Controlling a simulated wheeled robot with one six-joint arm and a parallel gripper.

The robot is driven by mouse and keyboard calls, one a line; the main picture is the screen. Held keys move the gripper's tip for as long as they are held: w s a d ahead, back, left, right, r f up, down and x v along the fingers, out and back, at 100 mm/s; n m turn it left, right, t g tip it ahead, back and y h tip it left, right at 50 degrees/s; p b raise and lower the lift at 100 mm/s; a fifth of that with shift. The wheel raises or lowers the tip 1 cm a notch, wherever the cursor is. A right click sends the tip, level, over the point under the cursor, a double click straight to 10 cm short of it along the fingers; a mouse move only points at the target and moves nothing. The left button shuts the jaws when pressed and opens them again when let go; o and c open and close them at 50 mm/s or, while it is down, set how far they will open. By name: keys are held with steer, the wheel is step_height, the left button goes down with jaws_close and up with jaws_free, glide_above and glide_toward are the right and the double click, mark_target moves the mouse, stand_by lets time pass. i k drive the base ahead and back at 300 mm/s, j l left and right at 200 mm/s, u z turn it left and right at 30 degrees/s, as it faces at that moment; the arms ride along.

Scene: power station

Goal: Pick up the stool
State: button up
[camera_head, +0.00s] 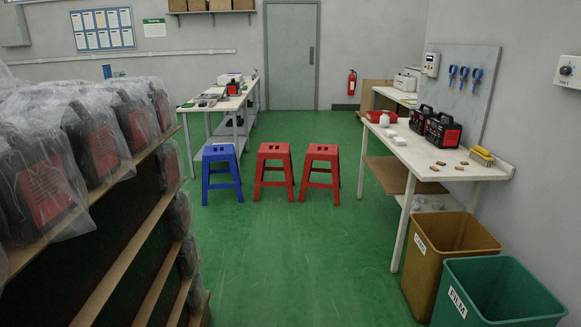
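Three stools stand upright in a row on the green floor in the middle of the room. The left one is a blue stool (221,172). The middle one is a red stool (274,170). The right one is another red stool (320,171), close beside the middle one with a small gap. Each has a flat square seat and splayed legs, and the seats are empty. My gripper is not in view.
Green floor (280,260) is clear before the stools. A shelf rack (140,235) with plastic-wrapped units lines the left. A workbench (425,158), a brown bin (428,270) and a green bin (490,275) stand right. Another bench (222,104) stands behind the blue stool.

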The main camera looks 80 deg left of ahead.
mark_target(219, 151)
steer(key=u, duration=3.1)
steer(key=z, duration=3.85)
steer(key=u, duration=3.4)
